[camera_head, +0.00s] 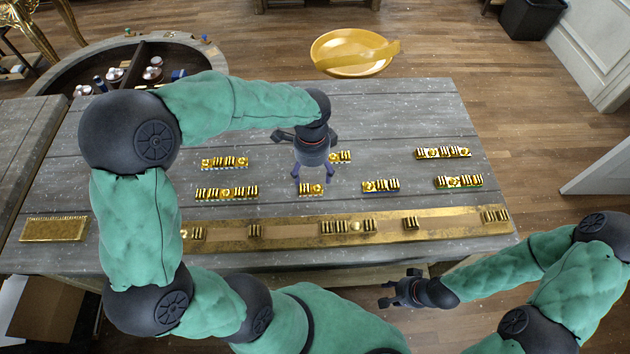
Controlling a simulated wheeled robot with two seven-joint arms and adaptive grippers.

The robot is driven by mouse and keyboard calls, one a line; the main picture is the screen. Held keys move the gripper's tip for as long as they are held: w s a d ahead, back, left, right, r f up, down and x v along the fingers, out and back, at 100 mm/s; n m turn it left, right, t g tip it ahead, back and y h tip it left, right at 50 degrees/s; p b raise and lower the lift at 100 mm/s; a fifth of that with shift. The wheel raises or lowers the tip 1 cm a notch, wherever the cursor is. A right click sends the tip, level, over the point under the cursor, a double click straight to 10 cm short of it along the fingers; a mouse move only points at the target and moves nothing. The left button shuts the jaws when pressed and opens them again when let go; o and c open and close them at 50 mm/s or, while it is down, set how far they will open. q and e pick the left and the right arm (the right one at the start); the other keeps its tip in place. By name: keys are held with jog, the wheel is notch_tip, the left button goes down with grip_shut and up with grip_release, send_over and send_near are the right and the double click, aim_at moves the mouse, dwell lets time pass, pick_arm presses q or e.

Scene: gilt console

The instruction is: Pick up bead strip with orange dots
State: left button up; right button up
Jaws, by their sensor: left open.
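Several short gold bead strips lie on the grey table. One strip (311,189) lies under my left gripper (314,175), whose two fingers are open and point down, one on each side of it. I cannot tell whether they touch it. Another strip (342,157) is partly hidden behind this gripper. Other strips lie at left (225,162), front left (226,193), centre right (380,185), back right (443,153) and right (458,182). Dot colours are too small to read, so I cannot tell which strip has orange dots. My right gripper (383,294) is open and empty in front of the table.
A long gold rail (290,228) with raised bead blocks runs along the table's front (120,190). A gold plate (52,229) lies at front left. A yellow bowl (350,68) stands beyond the table. A round divided tray (90,62) holds small jars at back left.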

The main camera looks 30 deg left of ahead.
aim_at(311, 190)
pick_arm(q)
notch_tip(311, 190, down, 4)
jog(key=shift+r+b, duration=0.1)
jog(key=shift+b, duration=0.25)
jog(key=shift+s+a+f+b, duration=0.15)
jog(key=shift+f+b, duration=0.65)
jog(key=shift+f, duration=1.8)
jog(key=shift+s, duration=0.1)
jog(key=c, duration=1.3)
